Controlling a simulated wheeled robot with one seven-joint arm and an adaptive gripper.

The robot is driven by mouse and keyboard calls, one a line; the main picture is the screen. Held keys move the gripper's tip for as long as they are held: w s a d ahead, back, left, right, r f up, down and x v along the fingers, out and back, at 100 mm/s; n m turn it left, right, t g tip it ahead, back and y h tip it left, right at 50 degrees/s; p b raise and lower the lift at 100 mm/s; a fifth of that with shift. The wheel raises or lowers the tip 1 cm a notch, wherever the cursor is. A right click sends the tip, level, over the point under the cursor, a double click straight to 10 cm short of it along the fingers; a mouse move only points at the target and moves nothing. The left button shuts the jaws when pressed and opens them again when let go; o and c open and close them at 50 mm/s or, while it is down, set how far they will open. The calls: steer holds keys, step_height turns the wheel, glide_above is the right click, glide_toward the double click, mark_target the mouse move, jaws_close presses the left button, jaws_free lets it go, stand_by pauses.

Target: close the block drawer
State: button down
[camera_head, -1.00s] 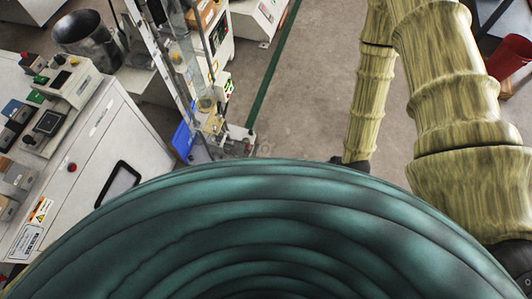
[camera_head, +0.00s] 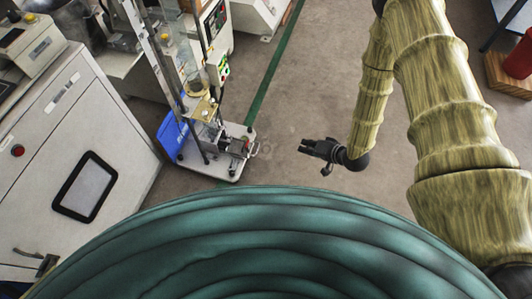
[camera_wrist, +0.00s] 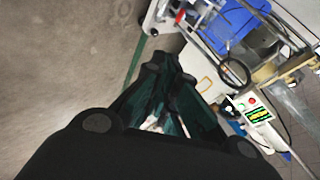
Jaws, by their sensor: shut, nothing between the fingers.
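I cannot pick out the block drawer for sure in any view. A white cabinet (camera_head: 75,130) stands at the left in the head view. Its front has a black-framed panel (camera_head: 85,187) and a dark handle-like fitting (camera_head: 45,262) low down. My gripper (camera_head: 305,148) is over open floor, right of a metal test stand and well away from the cabinet. It points left, shut and empty. The wrist view shows its dark fingers (camera_wrist: 166,66) in front of the floor and stand.
The test stand (camera_head: 235,135) has a white base and a blue part (camera_head: 172,135), also in the wrist view (camera_wrist: 238,25). A red container (camera_head: 520,55) is at the right edge. Grey floor (camera_head: 300,80) with a green line lies clear between.

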steer(key=w+a+f+g+y+b, duration=0.1)
steer(key=w+f+y+b, duration=0.3)
steer(key=f+b, duration=0.5)
steer(key=w+a+f+g+y+b, duration=0.1)
steer(key=w+f+y+b, duration=0.2)
steer(key=f+b, duration=0.6)
steer(key=r+b+x, duration=0.1)
steer(key=b+x, duration=0.8)
steer(key=x, duration=0.5)
steer(key=shift+a+r, duration=0.2)
steer(key=shift+r, duration=0.15)
